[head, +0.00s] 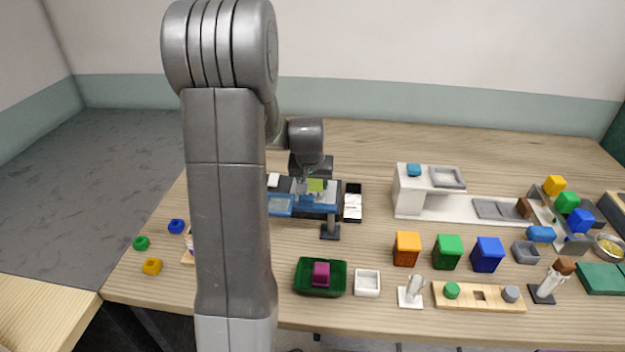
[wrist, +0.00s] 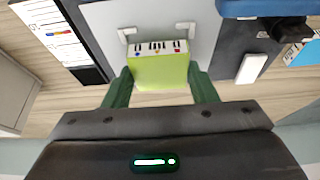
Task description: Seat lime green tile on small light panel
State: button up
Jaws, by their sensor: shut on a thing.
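My gripper (wrist: 160,85) is shut on the lime green tile (wrist: 160,72), with a dark green finger on each side of it. The tile's far edge carries a black and white strip with small coloured marks. In the head view the tile (head: 316,185) shows below my wrist at the back of the table. A pale grey panel (wrist: 165,14) lies beyond the tile in the wrist view, with two small white corner brackets on it. The tile is close to the brackets; I cannot tell whether it touches the panel. Which surface is the small light panel is not certain.
A black tray with white cards (head: 353,190) stands right of the tile; a blue block (wrist: 245,8) is beside the panel. A green tray (head: 300,289) and coloured bins (head: 407,249) stand nearer. My arm hides part of the table's left side.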

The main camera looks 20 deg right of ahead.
jog(key=shift+f, duration=0.6)
jog(key=o, duration=1.1)
jog(key=shift+o, duration=0.2)
jog(key=shift+r, duration=0.1)
jog(key=v, duration=1.3)
jog(key=shift+a+r+b, duration=0.2)
jog(key=shift+r+b, duration=0.1)
jog(key=shift+b, duration=0.05)
jog(key=shift+s+f, duration=0.1)
jog(key=shift+f, duration=0.05)
